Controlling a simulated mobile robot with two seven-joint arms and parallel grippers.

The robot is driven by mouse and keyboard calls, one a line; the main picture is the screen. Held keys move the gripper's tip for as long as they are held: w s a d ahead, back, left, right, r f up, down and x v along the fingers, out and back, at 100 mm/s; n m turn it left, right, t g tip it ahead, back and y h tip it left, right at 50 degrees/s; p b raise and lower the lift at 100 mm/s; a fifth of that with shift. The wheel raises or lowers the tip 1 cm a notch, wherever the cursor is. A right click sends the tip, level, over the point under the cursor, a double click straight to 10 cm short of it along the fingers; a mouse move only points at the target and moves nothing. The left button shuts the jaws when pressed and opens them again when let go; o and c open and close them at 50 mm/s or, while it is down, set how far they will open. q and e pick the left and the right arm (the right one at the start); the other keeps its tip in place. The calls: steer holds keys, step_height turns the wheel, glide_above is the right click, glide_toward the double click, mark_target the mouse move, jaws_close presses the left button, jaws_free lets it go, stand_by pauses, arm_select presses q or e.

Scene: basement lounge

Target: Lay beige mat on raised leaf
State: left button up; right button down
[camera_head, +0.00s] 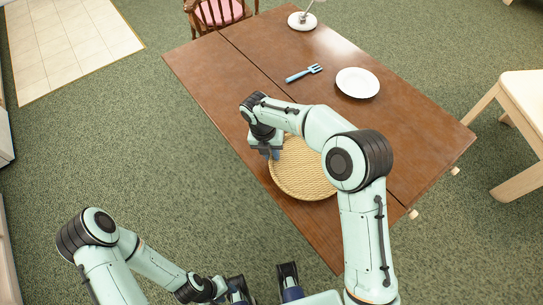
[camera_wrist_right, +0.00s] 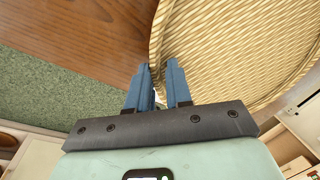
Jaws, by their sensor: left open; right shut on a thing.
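The beige mat (camera_head: 305,172) is round and woven. In the head view it is over the near-left leaf (camera_head: 215,75) of the brown table, partly hidden by my right arm. My right gripper (camera_head: 268,152) is shut on the mat's left rim. In the right wrist view, the mat (camera_wrist_right: 235,50) fills the upper right, with its edge between the blue fingers of my right gripper (camera_wrist_right: 158,76). I cannot tell whether the mat touches the leaf. My left gripper (camera_head: 263,280) is open and low at the bottom of the head view, away from the table.
A chair (camera_head: 218,12) with a pink seat stands at the far end. A pale wooden table (camera_head: 525,95) is at right.

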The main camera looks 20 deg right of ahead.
steer(key=shift+f, duration=1.2)
steer(key=c, duration=1)
jaws_free()
steer(key=shift+c, duration=0.2)
step_height(320, 180, up, 12)
steer(key=a+p, duration=0.1)
steer(key=a, duration=0.1)
steer(key=shift+w+p, duration=0.4)
